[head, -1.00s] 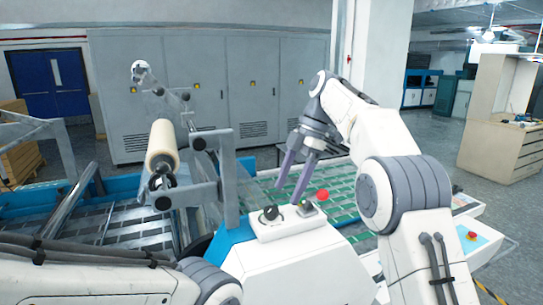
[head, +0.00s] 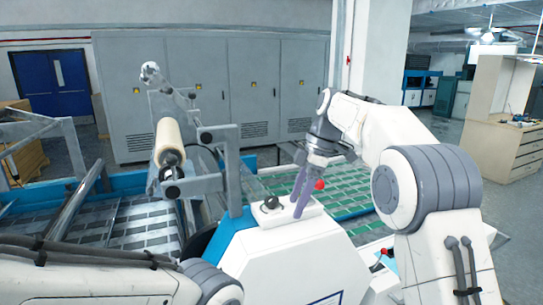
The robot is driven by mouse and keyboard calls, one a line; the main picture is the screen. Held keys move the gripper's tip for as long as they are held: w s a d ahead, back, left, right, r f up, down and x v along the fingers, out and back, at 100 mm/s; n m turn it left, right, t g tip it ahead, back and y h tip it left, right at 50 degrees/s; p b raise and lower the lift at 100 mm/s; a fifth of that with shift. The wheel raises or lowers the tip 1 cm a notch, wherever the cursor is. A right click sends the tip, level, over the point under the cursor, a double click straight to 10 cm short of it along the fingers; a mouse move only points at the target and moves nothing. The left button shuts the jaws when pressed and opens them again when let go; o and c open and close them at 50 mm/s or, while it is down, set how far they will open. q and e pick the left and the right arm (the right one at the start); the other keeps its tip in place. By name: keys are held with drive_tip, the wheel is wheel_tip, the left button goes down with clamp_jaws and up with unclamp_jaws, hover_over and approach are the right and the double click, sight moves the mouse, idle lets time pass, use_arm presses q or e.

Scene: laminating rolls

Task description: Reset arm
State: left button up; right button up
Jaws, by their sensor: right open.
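My right gripper (head: 300,198) is in the head view, right of centre, pointing down over the white control box of the laminating machine. Its purple fingers are open and look empty. In the picture they overlap the box top, between a black knob (head: 271,203) and a red button (head: 320,184); I cannot tell whether they touch it. The right arm (head: 430,190) reaches in from the right. My left arm (head: 100,265) lies across the bottom left, and its gripper is out of view.
A cream film roll (head: 169,140) sits on a metal frame left of centre. A conveyor with green sheets (head: 345,190) runs behind the control box. Grey cabinets (head: 250,80) stand at the back. A beige workbench (head: 500,140) is at the far right, with open floor before it.

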drive_tip(key=s+d+f+m+t+h, duration=0.2)
drive_tip(key=s+d+f+m, duration=0.4)
drive_tip(key=s+f+m, duration=0.35)
drive_tip(key=s+d+f+m+t+h, duration=0.2)
drive_tip(key=s+d+f+m, duration=0.4)
drive_tip(key=s+f+m, duration=0.3)
drive_tip(key=s+a+f+n+g+y+b, duration=0.1)
drive_tip(key=s+a+f+n+g+b, duration=0.2)
drive_tip(key=s+a+b, duration=0.7)
drive_tip(key=s+a+f+n, duration=0.2)
drive_tip(key=s+a+n, duration=0.1)
drive_tip(key=s+n, duration=0.1)
drive_tip(key=shift+s+a+f, duration=0.15)
drive_tip(key=shift+s+a, duration=0.05)
drive_tip(key=shift+s, duration=0.5)
drive_tip(key=shift+n, duration=0.25)
